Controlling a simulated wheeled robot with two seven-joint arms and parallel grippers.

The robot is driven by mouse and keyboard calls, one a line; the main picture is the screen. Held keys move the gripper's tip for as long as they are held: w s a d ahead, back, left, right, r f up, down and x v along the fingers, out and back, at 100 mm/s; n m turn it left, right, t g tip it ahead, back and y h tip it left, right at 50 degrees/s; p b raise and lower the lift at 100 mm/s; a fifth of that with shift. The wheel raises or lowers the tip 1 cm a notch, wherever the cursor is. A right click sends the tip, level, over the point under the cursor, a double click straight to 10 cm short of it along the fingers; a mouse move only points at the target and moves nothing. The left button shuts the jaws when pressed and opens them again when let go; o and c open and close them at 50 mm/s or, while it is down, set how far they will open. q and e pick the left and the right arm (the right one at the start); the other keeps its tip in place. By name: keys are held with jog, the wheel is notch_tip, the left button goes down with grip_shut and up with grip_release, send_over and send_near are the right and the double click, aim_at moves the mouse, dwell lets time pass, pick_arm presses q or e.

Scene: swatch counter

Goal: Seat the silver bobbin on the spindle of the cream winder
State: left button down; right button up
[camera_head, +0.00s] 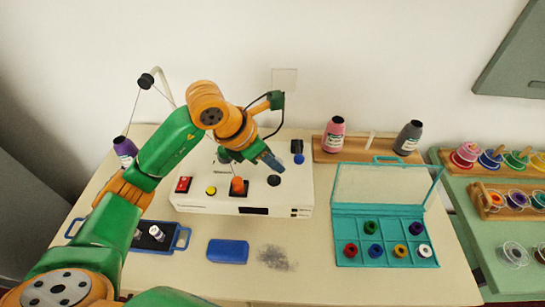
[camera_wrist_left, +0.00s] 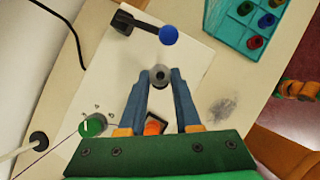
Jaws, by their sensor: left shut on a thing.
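The cream winder (camera_head: 222,205) stands on the table against the wall, with an orange square button (camera_head: 237,187) on top. My left gripper (camera_head: 271,163) reaches over its top, fingers pointing down. In the left wrist view the gripper (camera_wrist_left: 160,76) is shut on the silver bobbin (camera_wrist_left: 160,77), a small grey ring with a dark centre. In the head view the fingers hide the bobbin. A black disc (camera_head: 274,181) on the winder lies just in front of the fingertips. The spindle is hidden, so I cannot tell whether the bobbin is around it.
A black lever with a blue knob (camera_head: 298,159) stands at the winder's back right. A blue tray (camera_head: 183,240) with bobbins lies at front left, a blue block (camera_head: 228,251) in front. An open teal box (camera_head: 385,261) of bobbins stands right. Thread cones stand behind it.

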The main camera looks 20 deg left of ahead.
aim_at(274, 175)
pick_arm(q)
jog(key=shift+a+f+b, duration=0.2)
jog(key=shift+f+b, duration=0.15)
jog(key=shift+f, duration=0.2)
jog(key=shift+a+f+b, duration=0.2)
jog(key=shift+f+b, duration=0.1)
jog(key=shift+f, duration=0.25)
jog(key=shift+d+f+b, duration=0.15)
jog(key=shift+f+b, duration=0.65)
jog(key=shift+f, duration=0.1)
jog(key=shift+f+b, duration=0.35)
jog(key=shift+f, duration=0.05)
jog(key=shift+r, duration=0.1)
jog(key=c, duration=0.5)
grip_release()
